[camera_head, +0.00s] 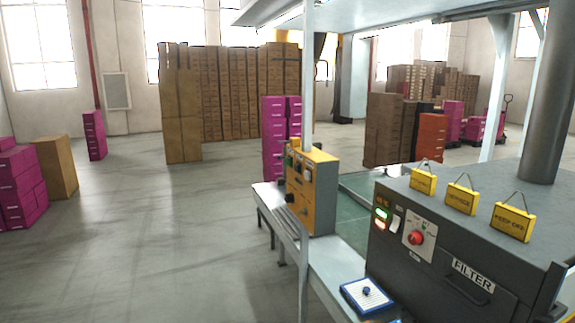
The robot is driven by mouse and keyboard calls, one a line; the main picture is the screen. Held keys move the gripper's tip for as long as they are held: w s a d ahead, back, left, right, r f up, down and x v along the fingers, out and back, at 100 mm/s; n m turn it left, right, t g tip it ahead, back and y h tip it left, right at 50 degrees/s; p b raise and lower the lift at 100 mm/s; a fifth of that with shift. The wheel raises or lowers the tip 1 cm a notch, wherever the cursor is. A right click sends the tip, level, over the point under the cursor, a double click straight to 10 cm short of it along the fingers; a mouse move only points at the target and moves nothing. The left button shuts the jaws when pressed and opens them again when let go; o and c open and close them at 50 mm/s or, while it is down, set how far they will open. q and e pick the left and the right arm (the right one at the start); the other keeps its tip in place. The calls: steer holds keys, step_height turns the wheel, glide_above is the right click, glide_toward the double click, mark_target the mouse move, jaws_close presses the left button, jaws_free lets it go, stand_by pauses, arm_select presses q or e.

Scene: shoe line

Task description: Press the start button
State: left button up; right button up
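Neither of my grippers is in view. No label reading "start" can be made out, so I cannot tell which control is the start button. A yellow control box (318,199) stands on the line's edge at the middle, with small dark knobs and buttons on its left face. The grey filter cabinet (405,262) at right carries a green lit switch (381,214), a reddish-white lit switch (379,225) below it, and a red round knob (416,237) on a pale plate. A blue and white box (367,296) with a blue knob (366,291) on top sits at the bottom.
Several yellow signs (461,199) stand on the cabinet top. A white post (304,120) rises beside the control box. A thick grey pipe (548,95) stands at right. Magenta boxes (18,190) and brown carton stacks (225,95) stand beyond.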

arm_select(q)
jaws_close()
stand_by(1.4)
